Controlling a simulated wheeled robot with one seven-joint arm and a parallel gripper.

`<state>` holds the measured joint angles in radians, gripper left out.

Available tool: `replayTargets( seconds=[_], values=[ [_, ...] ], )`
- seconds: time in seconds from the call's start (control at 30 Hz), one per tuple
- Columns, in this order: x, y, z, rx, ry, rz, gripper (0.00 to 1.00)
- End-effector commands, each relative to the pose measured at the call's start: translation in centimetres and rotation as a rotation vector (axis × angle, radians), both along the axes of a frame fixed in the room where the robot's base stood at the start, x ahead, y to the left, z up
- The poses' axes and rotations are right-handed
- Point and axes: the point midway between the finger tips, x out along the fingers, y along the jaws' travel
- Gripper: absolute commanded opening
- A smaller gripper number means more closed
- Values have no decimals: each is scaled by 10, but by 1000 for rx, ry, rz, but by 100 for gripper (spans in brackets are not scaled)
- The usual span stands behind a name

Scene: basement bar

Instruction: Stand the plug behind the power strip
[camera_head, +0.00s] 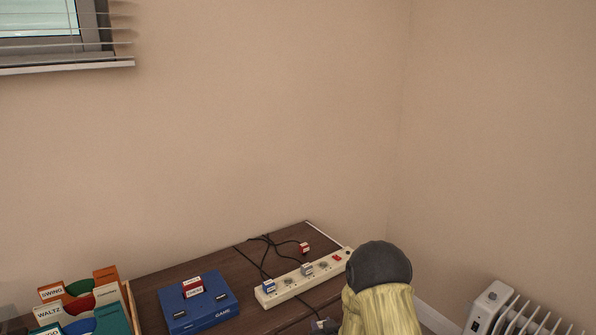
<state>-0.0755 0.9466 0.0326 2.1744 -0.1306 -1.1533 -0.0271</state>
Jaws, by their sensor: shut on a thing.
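A cream power strip (287,291) lies at a slant along the right part of the brown table. A blue plug (268,286) sits in its left end and a grey plug (306,270) sits near its middle. A red plug with a white label (304,248) is behind the strip on its dark cord; I cannot tell whether it stands or lies. A small grey thing (321,325) shows at the bottom edge beside my arm, with a dark cord near it; it is too small to name. My arm, with its yellowish sleeve and dark round joint, covers the strip's right front. My gripper is not visible.
A blue box (212,315) with a red labelled block (193,287) is left of the strip. A rack of labelled coloured cards (84,306) stands at the far left. Dark cords (262,258) loop behind the strip. A white radiator (511,312) stands right of the table.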

Motion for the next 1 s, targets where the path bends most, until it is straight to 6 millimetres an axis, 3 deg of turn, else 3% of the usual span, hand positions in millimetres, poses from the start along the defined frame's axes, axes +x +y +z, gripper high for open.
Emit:
replayTargets(
  seconds=[0.03, 0.13, 0.43, 1.0],
  values=[
    [-6, -12, -18, -2, 9, -36, 8],
    [-15, -34, -40, -2, 7, -100, 8],
    [-46, -84, -88, -2, 4, -237, 8],
    [-73, -83, 19, 1, 1, -236, 8]
  ],
)
